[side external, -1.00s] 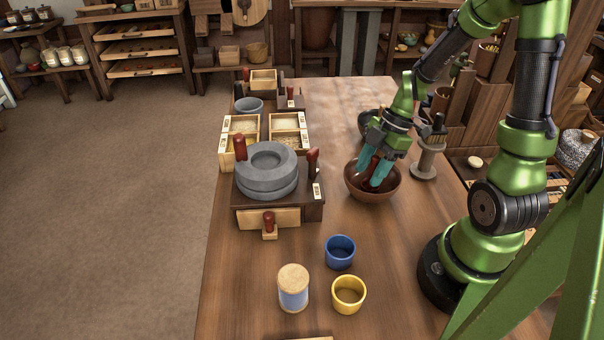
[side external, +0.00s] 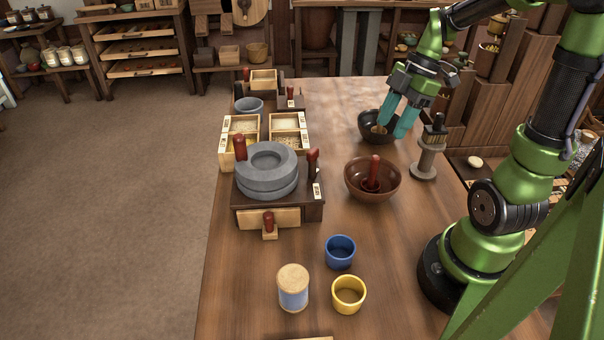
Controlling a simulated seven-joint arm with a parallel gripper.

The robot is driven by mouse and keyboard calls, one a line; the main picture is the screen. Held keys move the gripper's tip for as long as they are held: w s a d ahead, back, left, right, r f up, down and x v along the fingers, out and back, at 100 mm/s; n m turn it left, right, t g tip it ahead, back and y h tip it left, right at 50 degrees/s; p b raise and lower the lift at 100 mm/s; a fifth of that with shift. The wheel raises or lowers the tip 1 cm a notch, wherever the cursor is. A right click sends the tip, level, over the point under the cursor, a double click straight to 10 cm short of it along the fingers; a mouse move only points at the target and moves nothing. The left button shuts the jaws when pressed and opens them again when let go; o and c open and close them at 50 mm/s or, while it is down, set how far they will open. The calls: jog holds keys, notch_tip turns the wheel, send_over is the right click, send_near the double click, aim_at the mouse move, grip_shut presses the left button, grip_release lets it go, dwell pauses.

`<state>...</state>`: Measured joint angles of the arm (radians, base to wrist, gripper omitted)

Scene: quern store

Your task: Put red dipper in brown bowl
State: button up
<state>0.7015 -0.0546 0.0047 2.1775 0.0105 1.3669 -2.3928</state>
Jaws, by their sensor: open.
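The brown bowl (side external: 359,192) stands on the table to the right of the stone quern. The red dipper (side external: 373,172) is inside it, its handle standing up above the bowl's floor. My gripper (side external: 392,130) is open, with teal fingers, and is apart from the dipper. It is behind and above the brown bowl, at the dark bowl (side external: 366,122). One finger partly covers the dark bowl, and I cannot tell whether it touches it.
The grey quern (side external: 267,181) stands on a wooden base at the left. A blue cup (side external: 340,252), a yellow cup (side external: 348,295) and a lidded jar (side external: 293,289) are at the front. A brush stand (side external: 426,160) is right of the brown bowl.

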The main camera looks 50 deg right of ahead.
jog(key=a+r+m+t+h, duration=0.1)
jog(key=a+r+m+t, duration=0.1)
jog(key=a+m, duration=0.5)
jog(key=s+a+r+m+t+h, duration=0.1)
jog(key=a+r+m+t, duration=0.2)
jog(key=a+r+m, duration=0.2)
jog(key=a+m, duration=0.3)
jog(key=m, duration=0.1)
jog(key=shift+s+r+m, duration=0.15)
jog(key=shift+s+m, duration=0.15)
jog(key=shift+m, duration=0.1)
jog(key=shift+o, duration=0.2)
